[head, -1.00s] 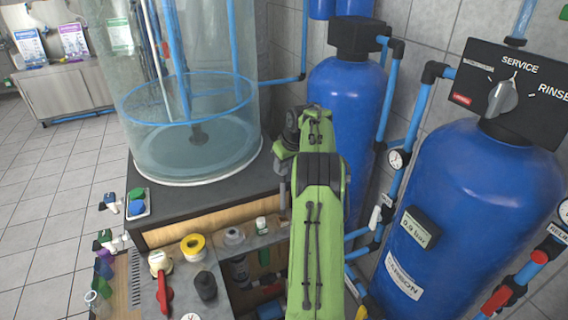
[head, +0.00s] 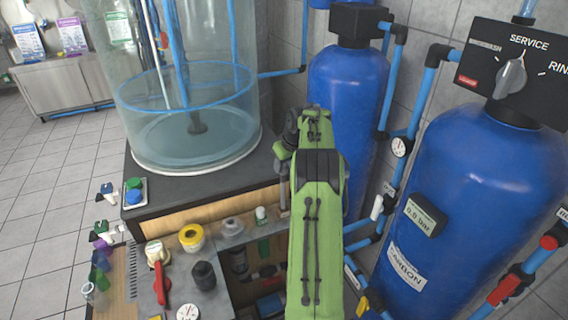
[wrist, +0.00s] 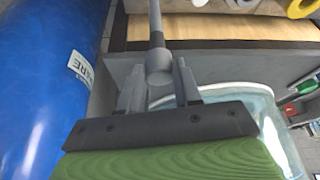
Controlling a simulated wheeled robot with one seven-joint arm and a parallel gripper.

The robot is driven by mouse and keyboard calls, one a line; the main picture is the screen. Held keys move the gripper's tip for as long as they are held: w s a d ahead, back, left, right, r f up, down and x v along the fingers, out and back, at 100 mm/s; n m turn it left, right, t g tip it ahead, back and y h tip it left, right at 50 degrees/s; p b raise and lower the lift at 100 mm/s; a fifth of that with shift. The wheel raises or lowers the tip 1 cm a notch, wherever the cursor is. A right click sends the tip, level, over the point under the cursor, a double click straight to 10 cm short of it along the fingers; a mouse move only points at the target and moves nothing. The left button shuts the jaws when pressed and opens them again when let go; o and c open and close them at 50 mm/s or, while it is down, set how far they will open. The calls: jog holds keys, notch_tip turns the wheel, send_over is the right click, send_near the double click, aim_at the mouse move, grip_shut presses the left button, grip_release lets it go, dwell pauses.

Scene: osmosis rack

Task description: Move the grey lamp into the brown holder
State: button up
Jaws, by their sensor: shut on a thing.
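In the wrist view my gripper (wrist: 160,88) is shut on a slim grey object with a rounded end, which looks like the grey lamp (wrist: 158,66). It sticks out from between the two dark fingers, away from my palm. I cannot pick out the brown holder for certain in either view.
A clear water tank (head: 190,110) stands on a dark-topped bench (head: 215,188). Two blue tanks (head: 345,130) with pipes stand at the right. A lower grey shelf holds a yellow roll (head: 192,238), a black bottle (head: 204,277) and a red-handled valve (head: 161,283).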

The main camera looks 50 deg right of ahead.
jog(key=b, duration=0.5)
send_over(284, 200)
jog(key=shift+w+d+f, duration=0.1)
jog(key=shift+d+f, duration=0.05)
jog(key=shift+f, duration=3.25)
jog(key=shift+f+b, duration=2.25)
jog(key=shift+f, duration=1.3)
jog(key=shift+f+b, duration=0.9)
jog(key=shift+f, duration=0.45)
jog(key=o, duration=1.3)
